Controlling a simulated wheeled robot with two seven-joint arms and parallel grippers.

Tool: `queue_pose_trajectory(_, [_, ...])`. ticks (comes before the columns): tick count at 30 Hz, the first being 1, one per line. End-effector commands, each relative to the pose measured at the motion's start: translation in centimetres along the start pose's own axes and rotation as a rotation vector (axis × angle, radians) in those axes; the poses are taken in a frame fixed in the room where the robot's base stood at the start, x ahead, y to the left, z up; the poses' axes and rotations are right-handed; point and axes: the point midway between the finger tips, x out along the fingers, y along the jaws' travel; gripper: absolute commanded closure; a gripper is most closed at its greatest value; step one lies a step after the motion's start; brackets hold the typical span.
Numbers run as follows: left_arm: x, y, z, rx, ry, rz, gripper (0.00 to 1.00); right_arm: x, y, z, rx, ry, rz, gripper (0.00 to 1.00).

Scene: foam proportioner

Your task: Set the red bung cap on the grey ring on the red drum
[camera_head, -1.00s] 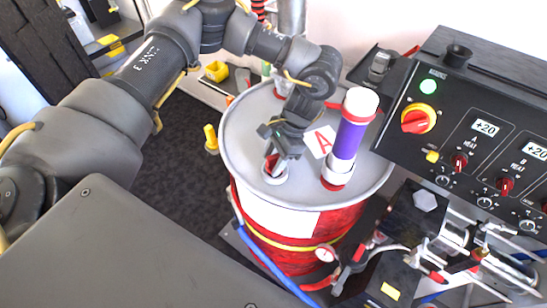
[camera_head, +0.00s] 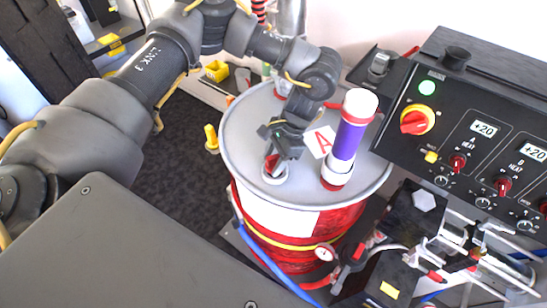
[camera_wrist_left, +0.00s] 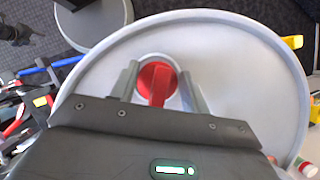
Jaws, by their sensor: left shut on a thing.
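The red drum (camera_head: 262,222) stands in the middle of the head view, with a light grey lid (camera_head: 243,140). The grey ring (camera_head: 275,178) is on the lid near its front left. My left gripper (camera_head: 275,161) points down over the ring and is shut on the red bung cap (camera_head: 270,162). In the left wrist view the cap (camera_wrist_left: 157,78) sits between the two fingers (camera_wrist_left: 158,88), within the outline of the grey ring (camera_wrist_left: 152,57). Whether the cap touches the ring is hard to tell. My right gripper is not in view.
A purple and white cylinder (camera_head: 349,135) stands in a fitting on the lid, right of the gripper. A control panel (camera_head: 470,130) is close on the right. Hoses and a gauge (camera_head: 324,253) are in front of the drum.

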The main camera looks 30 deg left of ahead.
Motion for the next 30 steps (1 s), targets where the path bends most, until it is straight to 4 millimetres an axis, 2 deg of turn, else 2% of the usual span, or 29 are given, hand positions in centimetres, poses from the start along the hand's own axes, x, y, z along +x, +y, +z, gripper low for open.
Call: queue_pose_trajectory(30, [1.5, 0.0, -0.7, 0.000, 0.000, 0.000, 0.76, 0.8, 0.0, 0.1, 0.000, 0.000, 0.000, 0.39])
